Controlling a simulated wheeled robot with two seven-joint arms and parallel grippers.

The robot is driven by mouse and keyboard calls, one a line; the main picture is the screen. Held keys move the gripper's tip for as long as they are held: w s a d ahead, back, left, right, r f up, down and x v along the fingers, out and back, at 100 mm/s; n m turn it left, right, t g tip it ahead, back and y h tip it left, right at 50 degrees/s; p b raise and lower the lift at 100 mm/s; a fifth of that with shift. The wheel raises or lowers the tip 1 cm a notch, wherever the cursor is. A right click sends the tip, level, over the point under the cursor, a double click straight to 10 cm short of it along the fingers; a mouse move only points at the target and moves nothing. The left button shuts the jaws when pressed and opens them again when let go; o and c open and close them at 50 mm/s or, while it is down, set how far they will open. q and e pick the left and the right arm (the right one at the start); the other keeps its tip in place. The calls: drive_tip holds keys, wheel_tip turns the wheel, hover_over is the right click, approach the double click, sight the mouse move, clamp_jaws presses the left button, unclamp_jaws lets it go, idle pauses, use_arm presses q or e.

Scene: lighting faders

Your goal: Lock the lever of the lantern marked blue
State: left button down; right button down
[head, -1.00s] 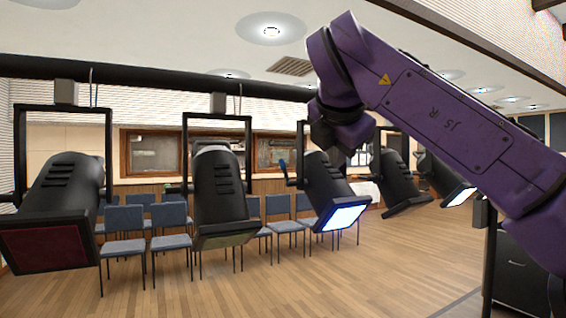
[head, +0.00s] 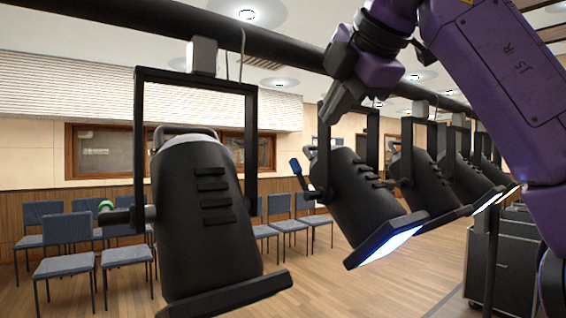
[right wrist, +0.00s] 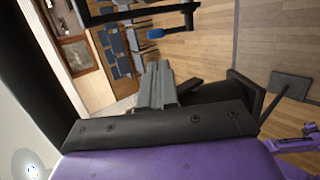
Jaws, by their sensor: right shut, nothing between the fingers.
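The lantern with the blue-tipped lever (head: 365,200) hangs right of centre in the head view, tilted, its lens glowing blue-white. Its lever (head: 296,167) sticks up at the left side of the yoke. The blue tip also shows in the right wrist view (right wrist: 155,33), ahead of the fingers. My right gripper (head: 333,112) is shut and empty. In the head view it appears above and right of the lever, near the top of this lantern's yoke. A visible gap separates fingers and lever in the wrist view. My left gripper is out of view.
A nearer lantern (head: 205,220) with a green-tipped lever (head: 106,206) hangs on the left. More lanterns (head: 425,185) hang close behind on the right. The black bar (head: 290,52) runs overhead. Blue chairs (head: 67,262) and a dark case (head: 500,268) stand on the floor.

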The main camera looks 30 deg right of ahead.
drive_tip(key=p, duration=0.1)
approach(299, 168)
drive_tip(key=x, duration=0.7)
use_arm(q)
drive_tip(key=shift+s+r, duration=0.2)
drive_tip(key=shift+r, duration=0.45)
use_arm(e)
drive_tip(key=shift+s, duration=0.1)
